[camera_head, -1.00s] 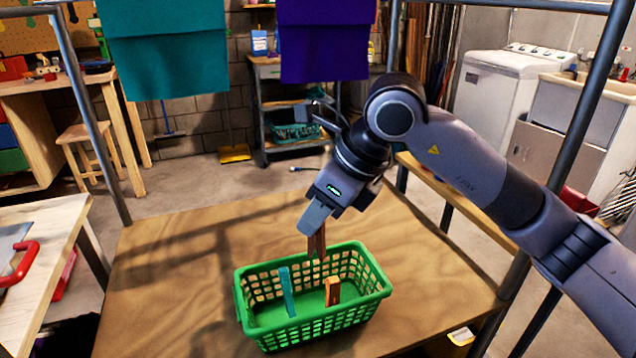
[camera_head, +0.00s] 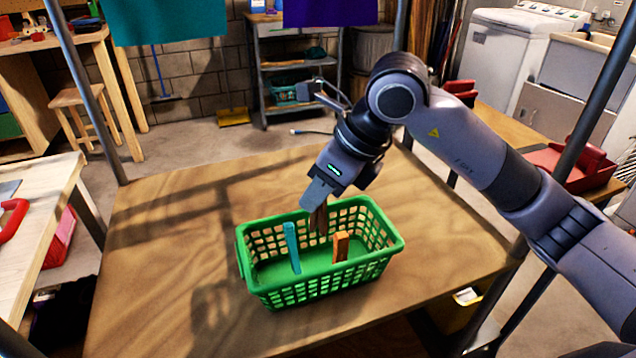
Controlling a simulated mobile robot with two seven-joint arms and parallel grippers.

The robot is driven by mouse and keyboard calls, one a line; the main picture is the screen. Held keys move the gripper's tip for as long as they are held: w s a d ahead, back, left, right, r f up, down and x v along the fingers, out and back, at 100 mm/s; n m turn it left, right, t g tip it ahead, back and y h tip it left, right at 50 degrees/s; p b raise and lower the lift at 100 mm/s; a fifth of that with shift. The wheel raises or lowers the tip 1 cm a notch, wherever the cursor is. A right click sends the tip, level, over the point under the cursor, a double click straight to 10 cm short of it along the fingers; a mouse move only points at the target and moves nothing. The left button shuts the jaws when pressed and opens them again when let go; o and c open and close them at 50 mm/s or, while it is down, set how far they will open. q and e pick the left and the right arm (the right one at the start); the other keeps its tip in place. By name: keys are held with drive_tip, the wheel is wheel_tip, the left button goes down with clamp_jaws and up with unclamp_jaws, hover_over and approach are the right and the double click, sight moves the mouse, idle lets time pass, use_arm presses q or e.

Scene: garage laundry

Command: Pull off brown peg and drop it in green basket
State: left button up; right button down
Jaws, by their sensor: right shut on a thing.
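My right gripper (camera_head: 318,203) is shut on the brown peg (camera_head: 319,220). It holds the peg pointing down, with its lower end within the outline of the green basket (camera_head: 318,285), near the far wall. I cannot tell whether the peg touches the basket. The basket stands on the wooden table and holds a teal peg (camera_head: 292,247) and an orange peg (camera_head: 341,246), both upright. My left gripper is not in view.
The wooden tabletop (camera_head: 160,260) is clear around the basket. A teal cloth (camera_head: 168,20) and a purple cloth (camera_head: 328,12) hang above the far side. Metal frame posts (camera_head: 85,90) stand at the table's sides. A workbench (camera_head: 50,200) is at the left.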

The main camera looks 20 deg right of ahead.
sight(324, 229)
wheel_tip(324, 229, down, 6)
drive_tip(key=b, duration=0.4)
drive_tip(key=shift+f, duration=0.2)
drive_tip(key=shift+f+b, duration=0.9)
drive_tip(key=shift+f, duration=0.55)
drive_tip(key=c, duration=0.9)
unclamp_jaws()
drive_tip(key=shift+c, duration=0.2)
